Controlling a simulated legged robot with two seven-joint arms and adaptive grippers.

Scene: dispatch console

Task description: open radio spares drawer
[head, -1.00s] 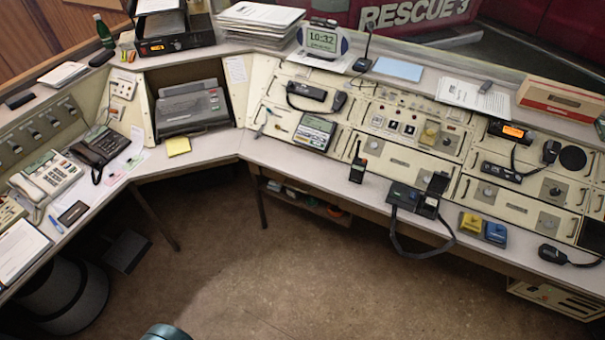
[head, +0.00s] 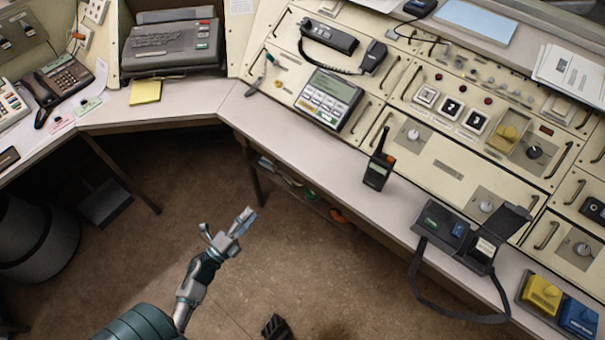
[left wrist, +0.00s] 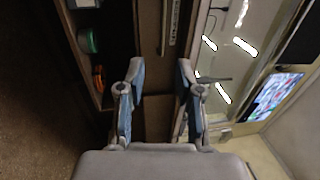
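The console front (head: 435,170) has several cream panels with bar handles; I cannot read which one is the radio spares drawer. Under the desk is an open shelf (head: 300,195) with small items; in the left wrist view this shelf (left wrist: 75,50) shows a green roll and orange pieces. A narrow front with a pale label strip (left wrist: 170,25) lies ahead between my fingers. My left gripper (head: 228,222) is open and empty, over the floor before the desk; its fingers (left wrist: 161,72) stand apart in the left wrist view. A dark tip at the bottom edge (head: 275,327) may be my right gripper.
A handheld radio (head: 378,172) stands on the desk near its front edge. A black case with a strap (head: 465,238) hangs its strap over the edge. Yellow and blue units (head: 558,303) sit at the right. A dark bin (head: 35,245) stands at left.

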